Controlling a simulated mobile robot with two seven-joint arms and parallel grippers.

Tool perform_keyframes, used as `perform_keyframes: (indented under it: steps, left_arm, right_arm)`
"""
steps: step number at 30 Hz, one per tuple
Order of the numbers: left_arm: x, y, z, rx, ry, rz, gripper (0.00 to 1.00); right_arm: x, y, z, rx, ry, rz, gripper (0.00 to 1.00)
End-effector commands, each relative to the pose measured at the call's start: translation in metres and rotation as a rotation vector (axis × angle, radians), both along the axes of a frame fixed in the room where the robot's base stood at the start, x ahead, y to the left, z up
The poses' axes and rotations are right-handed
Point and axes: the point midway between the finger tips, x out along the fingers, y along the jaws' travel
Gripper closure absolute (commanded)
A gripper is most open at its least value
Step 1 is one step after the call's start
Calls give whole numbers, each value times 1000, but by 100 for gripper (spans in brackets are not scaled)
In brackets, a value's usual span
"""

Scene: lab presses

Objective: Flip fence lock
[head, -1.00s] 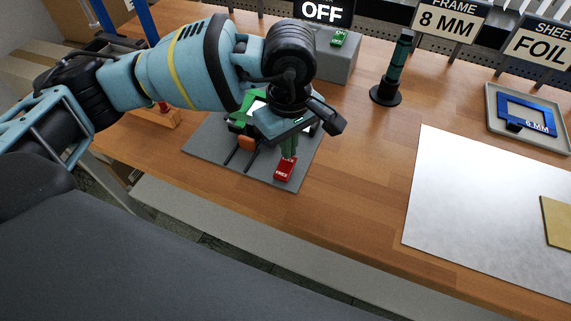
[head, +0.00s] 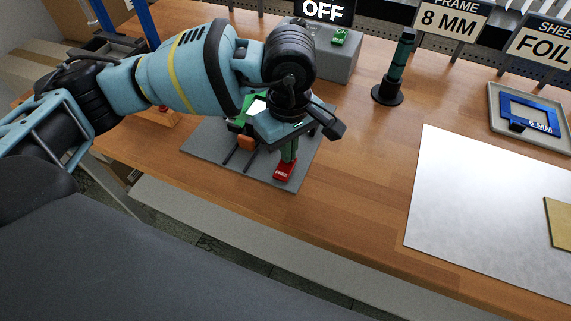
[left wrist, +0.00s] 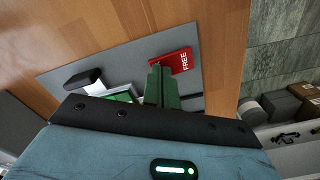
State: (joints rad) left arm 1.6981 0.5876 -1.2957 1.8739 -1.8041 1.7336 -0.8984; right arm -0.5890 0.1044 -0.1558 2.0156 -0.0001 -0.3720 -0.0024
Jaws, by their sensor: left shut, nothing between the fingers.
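The fence lock shows as a red tab marked FREE (head: 284,171) at the front of a grey base plate (head: 210,149). The red tab also shows in the left wrist view (left wrist: 178,62). My left gripper (head: 289,158) points down over the plate with its green fingers shut and empty. In the left wrist view its fingertips (left wrist: 158,72) are at the near edge of the red tab; I cannot tell whether they touch it. My left arm hides much of the press on the plate. An orange part (head: 246,142) and dark rails show beside the gripper. My right gripper is not in view.
A grey box (head: 338,60) with a green switch and an OFF sign (head: 323,10) stands behind. A dark green post (head: 398,65) is to its right. A silver sheet (head: 470,210) and a tray (head: 500,122) with a blue frame lie right. Bare wood lies between.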

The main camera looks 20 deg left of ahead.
Motion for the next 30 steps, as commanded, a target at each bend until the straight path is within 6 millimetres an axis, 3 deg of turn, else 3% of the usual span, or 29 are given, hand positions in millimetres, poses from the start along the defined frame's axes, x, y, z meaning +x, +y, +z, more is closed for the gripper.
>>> perform_keyframes:
  steps: [15, 30]
  left_arm:
    - [0, 0, -4, 1, 1, -1, 100]
    - [0, 0, 29, 0, -2, 0, 100]
  right_arm:
    - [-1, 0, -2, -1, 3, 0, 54]
    - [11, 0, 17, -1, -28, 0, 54]
